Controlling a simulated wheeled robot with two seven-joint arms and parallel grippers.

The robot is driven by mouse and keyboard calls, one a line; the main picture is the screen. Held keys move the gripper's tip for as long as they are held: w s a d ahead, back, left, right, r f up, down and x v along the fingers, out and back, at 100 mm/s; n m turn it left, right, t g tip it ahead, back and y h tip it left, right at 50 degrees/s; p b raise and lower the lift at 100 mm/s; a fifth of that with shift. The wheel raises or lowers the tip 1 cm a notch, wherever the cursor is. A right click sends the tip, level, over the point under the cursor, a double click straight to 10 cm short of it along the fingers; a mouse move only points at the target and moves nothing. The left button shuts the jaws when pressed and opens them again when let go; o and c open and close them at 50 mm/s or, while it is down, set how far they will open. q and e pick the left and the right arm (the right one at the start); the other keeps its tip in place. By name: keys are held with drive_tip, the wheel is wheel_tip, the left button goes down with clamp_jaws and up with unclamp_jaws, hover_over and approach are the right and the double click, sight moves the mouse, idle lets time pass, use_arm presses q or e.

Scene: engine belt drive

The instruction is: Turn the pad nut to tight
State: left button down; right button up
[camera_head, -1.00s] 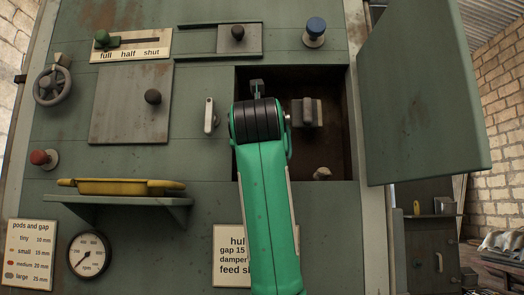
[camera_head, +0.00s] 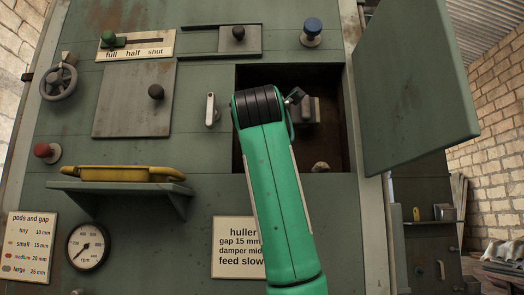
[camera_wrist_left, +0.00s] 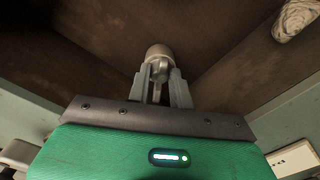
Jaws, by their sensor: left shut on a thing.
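A green arm (camera_head: 268,180), mine, reaches up into the open square recess (camera_head: 250,75) of the green machine in the head view. In the left wrist view, my left gripper (camera_wrist_left: 160,84) is shut on a small rounded metal piece, which I take for the pad nut (camera_wrist_left: 159,53). A grey pad-like block (camera_head: 310,111) sits in the recess just right of the wrist. The nut's tightness cannot be read. My right gripper is not in view.
The open door (camera_head: 415,90) hangs right of the recess. A pale lever (camera_head: 210,110) is close to its left edge. A small pale lump (camera_head: 320,167) lies low in the recess. A shelf (camera_head: 125,188) with a yellow tool (camera_head: 120,174) juts out at lower left.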

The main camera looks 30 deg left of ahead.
use_arm(q)
drive_tip(key=m+b, duration=0.2)
drive_tip(key=m, duration=0.3)
drive_tip(key=shift+f+b, duration=0.1)
drive_tip(key=shift+b, duration=0.25)
drive_tip(key=shift+m, duration=0.5)
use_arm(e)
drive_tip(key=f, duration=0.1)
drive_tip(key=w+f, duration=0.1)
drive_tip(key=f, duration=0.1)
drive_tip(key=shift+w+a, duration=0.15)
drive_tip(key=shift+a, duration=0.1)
use_arm(q)
drive_tip(key=c, duration=1.3)
unclamp_jaws()
drive_tip(key=shift+w, duration=0.1)
drive_tip(key=shift+o, duration=0.2)
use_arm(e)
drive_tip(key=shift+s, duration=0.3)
